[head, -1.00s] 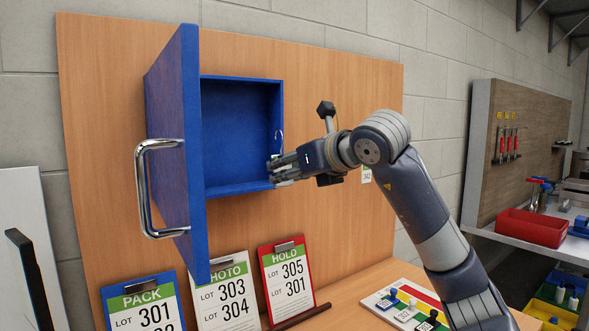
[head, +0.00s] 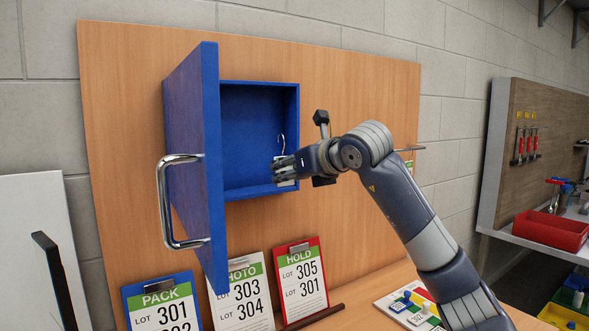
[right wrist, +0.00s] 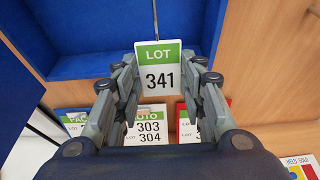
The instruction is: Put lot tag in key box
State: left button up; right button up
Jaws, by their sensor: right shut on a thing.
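The blue key box (head: 259,88) is mounted on the wooden board, and its door (head: 196,150) with a chrome handle stands open to the left. My right gripper (head: 284,168) is at the lower right part of the box opening. It is shut on the lot tag (right wrist: 158,72), a white card with a green top reading LOT 341. The tag's wire hook rises above it and shows in the head view. In the right wrist view the tag hangs between the fingertips, before the box's blue lower edge (right wrist: 90,66). My left gripper is not in view.
PACK (head: 160,305), PHOTO (head: 243,300) and HOLD (head: 297,275) clipboards lean below the box. A metal peg (head: 412,148) sticks out of the board right of my arm. A red bin (head: 550,230) stands on a bench at far right.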

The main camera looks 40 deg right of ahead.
jog(key=shift+w+d+f+p, duration=0.15)
jog(key=shift+w+p, duration=1.25)
jog(key=shift+w, duration=1.15)
jog(key=shift+w+d+f+p, duration=0.1)
jog(key=shift+w+p, duration=1.3)
jog(key=shift+w, duration=1.1)
jog(key=shift+w+f+b, duration=0.1)
jog(key=shift+f+b, duration=0.2)
jog(key=shift+f, duration=0.05)
jog(key=shift+f+b, duration=0.6)
jog(key=shift+f, duration=0.1)
jog(key=o, duration=0.9)
jog(key=shift+o, duration=0.2)
